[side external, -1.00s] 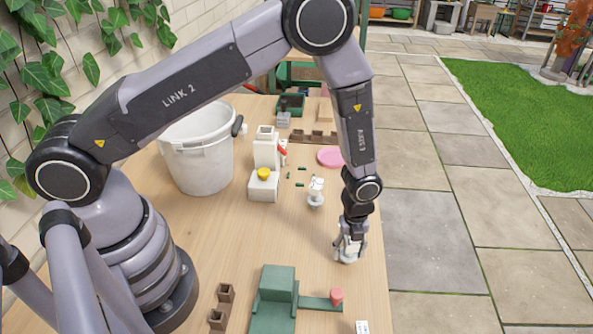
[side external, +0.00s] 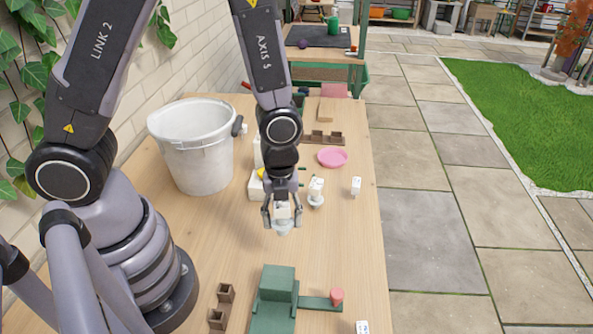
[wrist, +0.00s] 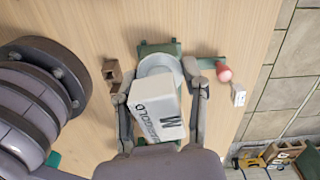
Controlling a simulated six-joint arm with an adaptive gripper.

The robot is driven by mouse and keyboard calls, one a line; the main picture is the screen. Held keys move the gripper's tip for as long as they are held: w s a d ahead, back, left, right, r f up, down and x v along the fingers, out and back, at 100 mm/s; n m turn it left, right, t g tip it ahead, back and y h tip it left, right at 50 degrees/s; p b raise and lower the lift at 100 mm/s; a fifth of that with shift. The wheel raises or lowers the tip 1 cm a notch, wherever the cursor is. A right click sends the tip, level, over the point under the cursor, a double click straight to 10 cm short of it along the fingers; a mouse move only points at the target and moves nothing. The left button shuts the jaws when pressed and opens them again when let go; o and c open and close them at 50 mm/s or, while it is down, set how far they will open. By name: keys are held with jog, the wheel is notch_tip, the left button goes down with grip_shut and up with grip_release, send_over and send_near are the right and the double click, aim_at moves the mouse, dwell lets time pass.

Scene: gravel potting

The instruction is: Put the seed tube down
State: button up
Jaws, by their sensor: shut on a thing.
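My gripper (side external: 282,212) is shut on a white seed tube with a pale round base (side external: 283,229). In the wrist view, the seed tube (wrist: 156,108) sits between the two fingers (wrist: 160,84), its printed label facing the camera and reading roughly "marigold". The tube is about upright over the middle of the bench. I cannot tell whether its base touches the wood. A similar white piece with a round base (side external: 316,192) stands just right of my gripper. A small white labelled piece (side external: 356,185) stands further right.
A green stand (side external: 277,290) with a red knob (side external: 337,296) is at the front, brown pots (side external: 225,293) to its left. A white bucket (side external: 197,155) stands left, a pink saucer (side external: 332,157) behind. Bare bench (side external: 345,235) lies to the right, up to its edge.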

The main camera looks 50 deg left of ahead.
notch_tip(320, 180, up, 12)
jog(key=shift+s+f, duration=0.1)
jog(key=shift+f, duration=0.05)
jog(key=w+a+n, duration=0.3)
jog(key=a, duration=0.7)
jog(key=w+a+n, duration=0.3)
jog(key=w+a, duration=0.1)
jog(key=a, duration=0.6)
jog(key=s+a+n, duration=0.3)
jog(key=s+a, duration=0.1)
jog(key=a, duration=0.5)
jog(key=s+a+n, duration=0.3)
jog(key=a, duration=0.7)
jog(key=shift+m, duration=0.3)
jog(key=shift+w+d+f, duration=0.1)
jog(key=shift+d+f, duration=0.05)
jog(key=shift+f, duration=5.1)
jog(key=shift+d+f, duration=0.1)
jog(key=shift+f, duration=5.1)
jog(key=shift+f, duration=0.1)
